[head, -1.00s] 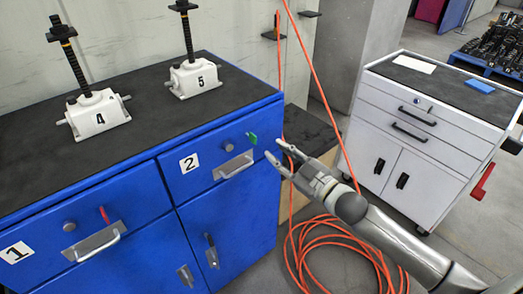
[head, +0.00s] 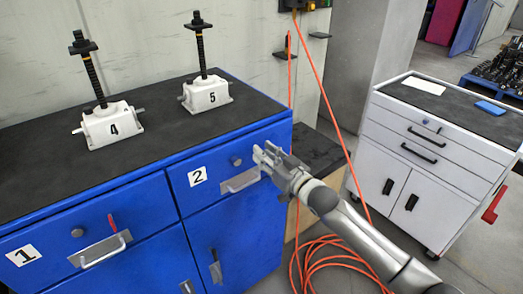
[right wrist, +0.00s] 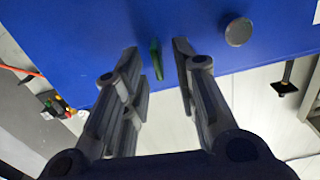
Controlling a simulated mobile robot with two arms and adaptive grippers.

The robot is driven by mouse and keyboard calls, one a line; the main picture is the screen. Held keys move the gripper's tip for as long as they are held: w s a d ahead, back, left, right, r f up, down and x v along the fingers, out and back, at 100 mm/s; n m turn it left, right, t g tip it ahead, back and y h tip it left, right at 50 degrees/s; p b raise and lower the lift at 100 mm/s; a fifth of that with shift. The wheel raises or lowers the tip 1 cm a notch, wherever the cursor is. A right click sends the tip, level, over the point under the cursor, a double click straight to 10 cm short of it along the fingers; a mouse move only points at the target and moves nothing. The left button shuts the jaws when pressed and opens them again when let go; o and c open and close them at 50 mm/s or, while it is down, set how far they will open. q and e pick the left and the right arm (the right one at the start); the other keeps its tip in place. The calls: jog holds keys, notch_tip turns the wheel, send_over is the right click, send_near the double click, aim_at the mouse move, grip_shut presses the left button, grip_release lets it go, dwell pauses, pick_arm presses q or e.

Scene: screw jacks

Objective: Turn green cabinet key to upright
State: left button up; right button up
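The green key (right wrist: 156,58) sticks out from the blue cabinet's front (head: 240,215) and shows between my right gripper's fingers in the right wrist view. It looks slim and slightly tilted there, with a gap to each finger. In the head view it is hidden behind my right gripper (head: 264,158), which is at the right end of drawer 2's front. That gripper also shows in the right wrist view (right wrist: 157,60), open around the key. My left gripper is not in view.
Drawer 2 has a metal handle (head: 240,181) and a round knob (head: 236,161) close to my right gripper. A red key (head: 112,222) is on drawer 1. Jacks 4 (head: 110,125) and 5 (head: 206,93) stand on top. An orange cable (head: 335,262) lies below my right arm.

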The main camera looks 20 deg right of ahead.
jog(key=shift+x, duration=1)
grip_shut()
jog(key=shift+n+p, duration=0.3)
jog(key=shift+n, duration=0.3)
grip_release()
jog(key=shift+s, duration=0.15)
jog(key=v, duration=1.1)
jog(key=shift+s, duration=0.35)
jog(key=shift+d, duration=0.1)
